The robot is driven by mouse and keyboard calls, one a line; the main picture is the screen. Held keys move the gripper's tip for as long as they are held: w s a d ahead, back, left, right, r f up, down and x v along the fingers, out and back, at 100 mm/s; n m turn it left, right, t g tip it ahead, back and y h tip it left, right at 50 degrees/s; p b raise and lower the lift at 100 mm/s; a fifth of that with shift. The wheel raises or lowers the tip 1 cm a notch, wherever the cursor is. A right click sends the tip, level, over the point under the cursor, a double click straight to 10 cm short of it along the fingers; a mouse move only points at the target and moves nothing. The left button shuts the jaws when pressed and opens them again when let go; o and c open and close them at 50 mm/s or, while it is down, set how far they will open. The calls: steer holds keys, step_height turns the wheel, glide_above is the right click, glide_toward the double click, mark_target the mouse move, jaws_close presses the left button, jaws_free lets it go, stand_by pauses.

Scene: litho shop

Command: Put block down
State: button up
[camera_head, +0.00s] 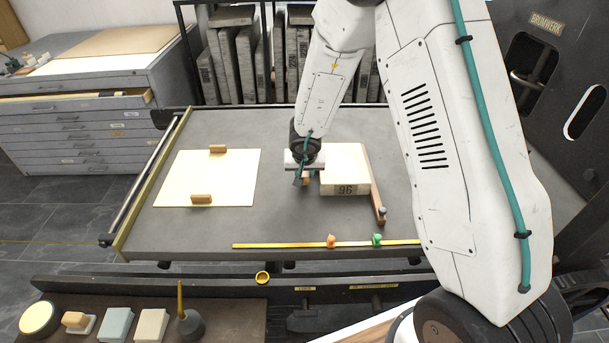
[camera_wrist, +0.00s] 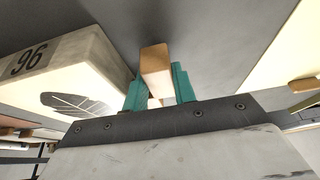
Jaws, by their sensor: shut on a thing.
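My gripper (camera_head: 303,176) is over the grey press bed, between the cream sheet and the pale stone. In the wrist view its two teal fingers (camera_wrist: 160,90) are shut on a small wooden block (camera_wrist: 155,62). In the head view the block (camera_head: 306,181) is mostly hidden by the gripper. I cannot tell whether the block touches the bed. Two similar wooden blocks lie on the cream sheet (camera_head: 232,180), one near its far edge (camera_head: 218,149) and one near its front edge (camera_head: 202,199).
The stone (camera_head: 343,162), marked 96, lies just right of the gripper, with a wooden bar (camera_head: 374,185) along its right side. A yellow rule (camera_head: 285,245) with red and green sliders lies near the bed's front edge. The bed (camera_head: 275,215) is clear between sheet and stone.

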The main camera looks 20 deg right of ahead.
steer(key=shift+f, duration=0.6)
steer(key=o, duration=1)
steer(key=shift+f, duration=0.15)
steer(key=shift+o, duration=0.2)
steer(key=v, duration=1.2)
steer(key=shift+r, duration=0.25)
